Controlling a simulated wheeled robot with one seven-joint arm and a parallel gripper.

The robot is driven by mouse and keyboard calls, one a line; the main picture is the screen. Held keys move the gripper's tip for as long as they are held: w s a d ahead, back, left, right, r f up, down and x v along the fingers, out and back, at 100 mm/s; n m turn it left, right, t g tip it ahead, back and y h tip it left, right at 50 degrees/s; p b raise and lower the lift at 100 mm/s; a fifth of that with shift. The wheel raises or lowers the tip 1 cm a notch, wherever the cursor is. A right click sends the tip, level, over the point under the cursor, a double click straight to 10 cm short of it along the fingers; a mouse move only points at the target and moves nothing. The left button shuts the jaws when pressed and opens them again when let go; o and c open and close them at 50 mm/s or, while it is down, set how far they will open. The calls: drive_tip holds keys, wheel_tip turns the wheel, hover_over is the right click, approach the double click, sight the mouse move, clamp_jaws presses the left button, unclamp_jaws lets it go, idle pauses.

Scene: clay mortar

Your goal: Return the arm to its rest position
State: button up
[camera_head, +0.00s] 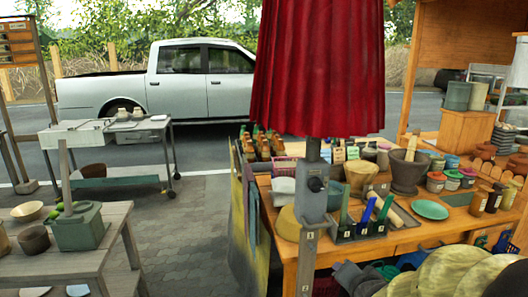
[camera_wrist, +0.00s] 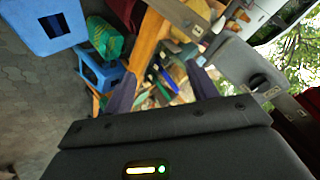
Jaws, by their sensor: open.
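My gripper (camera_wrist: 163,90) shows in the wrist view with its two dark fingers spread apart. I see nothing held between them; the orange table edge and blurred goods show in the gap behind. The picture there is tilted. My gripper cannot be made out in the head view. A brown clay mortar (camera_head: 408,176) stands upright on the wooden stall table (camera_head: 448,229) in the head view, with a light pestle (camera_head: 411,148) leaning in it. I cannot pick out the mortar in the wrist view.
A grey post (camera_head: 312,205) with a closed red parasol (camera_head: 318,70) stands at the table's front left; the post also shows in the wrist view (camera_wrist: 238,68). A blue box (camera_wrist: 42,27) and green basket (camera_wrist: 106,38) are at the wrist view's left. Paving lies open left of the stall.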

drive_tip(key=s+a+f+n+g, duration=0.4)
drive_tip(key=s+f+n+g, duration=0.45)
drive_tip(key=s, duration=0.25)
drive_tip(key=w+p+v, duration=0.3)
drive_tip(key=p+v, duration=1.1)
drive_tip(key=p, duration=0.1)
drive_tip(key=shift+s+d+r+n+y, duration=0.2)
drive_tip(key=shift+r+n+y, duration=0.1)
drive_tip(key=shift+r+n, duration=0.2)
